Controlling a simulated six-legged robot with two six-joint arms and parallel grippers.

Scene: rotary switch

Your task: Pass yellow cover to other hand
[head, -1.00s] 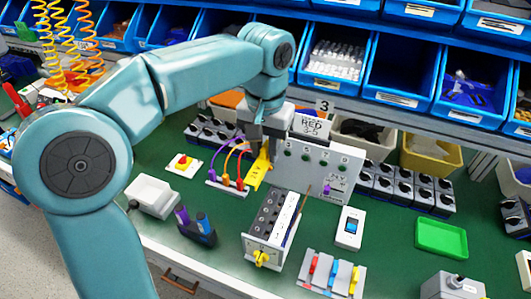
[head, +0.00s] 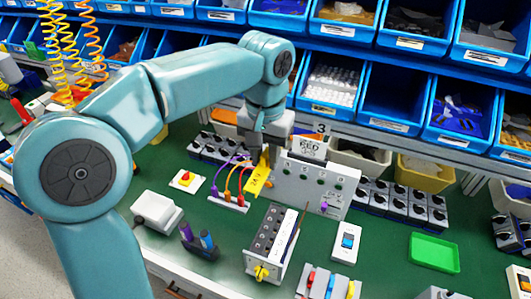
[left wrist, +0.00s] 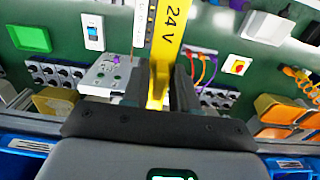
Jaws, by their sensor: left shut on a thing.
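The yellow cover (head: 258,178) is a narrow strip hanging below my left gripper (head: 266,147) in the head view, over the back middle of the bench. In the left wrist view the yellow cover (left wrist: 166,45) points away from the jaws and carries the print "24 V". My left gripper (left wrist: 169,98) is shut on its near end. My right gripper is in neither view.
A grey panel (head: 310,186) with a sign stands just right of the cover. A terminal block (head: 272,240), coloured cables (head: 229,182), a white switch (head: 347,243) and a green tray (head: 434,252) stand around. Blue bins (head: 391,97) line the back.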

